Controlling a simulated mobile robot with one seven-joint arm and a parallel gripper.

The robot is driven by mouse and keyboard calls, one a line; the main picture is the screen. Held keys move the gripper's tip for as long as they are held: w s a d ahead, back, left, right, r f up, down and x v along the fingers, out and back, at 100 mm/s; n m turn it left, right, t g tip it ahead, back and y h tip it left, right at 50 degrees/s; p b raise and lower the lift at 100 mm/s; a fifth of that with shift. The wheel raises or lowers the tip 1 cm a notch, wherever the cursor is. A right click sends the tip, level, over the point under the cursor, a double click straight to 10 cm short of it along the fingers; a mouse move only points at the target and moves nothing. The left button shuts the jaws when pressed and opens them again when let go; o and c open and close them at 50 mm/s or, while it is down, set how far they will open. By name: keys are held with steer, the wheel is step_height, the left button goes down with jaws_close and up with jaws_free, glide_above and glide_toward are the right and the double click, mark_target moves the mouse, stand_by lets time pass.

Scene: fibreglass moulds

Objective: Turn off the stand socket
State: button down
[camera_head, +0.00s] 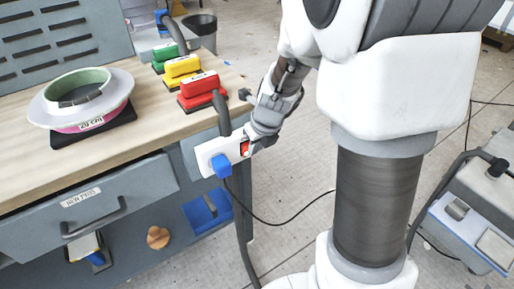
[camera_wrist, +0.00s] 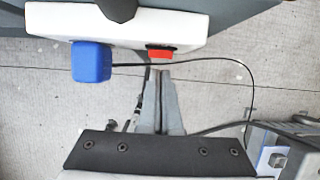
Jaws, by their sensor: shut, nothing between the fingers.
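The stand socket (camera_head: 209,152) is a white power strip on the end of the workbench, with a blue plug (camera_head: 221,165) and a red switch (camera_head: 244,148). In the wrist view the socket (camera_wrist: 200,28) spans the top, with the blue plug (camera_wrist: 91,62) at left and the red switch (camera_wrist: 160,53) at its middle. My gripper (camera_wrist: 161,72) is shut and empty, its fingertips just below the red switch; whether they touch it I cannot tell. In the head view my gripper (camera_head: 251,146) is beside the switch end, its fingertips partly hidden.
The workbench (camera_head: 150,128) carries red (camera_head: 201,88), yellow (camera_head: 182,68) and green (camera_head: 168,54) handled blocks and a round mould (camera_head: 82,98). A black cable (camera_head: 280,222) runs from the socket across the floor. A grey machine (camera_head: 480,205) stands at right.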

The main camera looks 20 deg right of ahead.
steer(key=shift+w+a, duration=0.1)
steer(key=shift+w, duration=0.2)
steer(key=shift+r, duration=0.1)
steer(key=shift+w+a+r+p, duration=0.1)
steer(key=shift+w+p, duration=0.3)
steer(key=shift+p, duration=0.35)
steer(key=shift+r, duration=0.15)
steer(key=shift+r+p, duration=0.65)
steer(key=shift+p, duration=0.45)
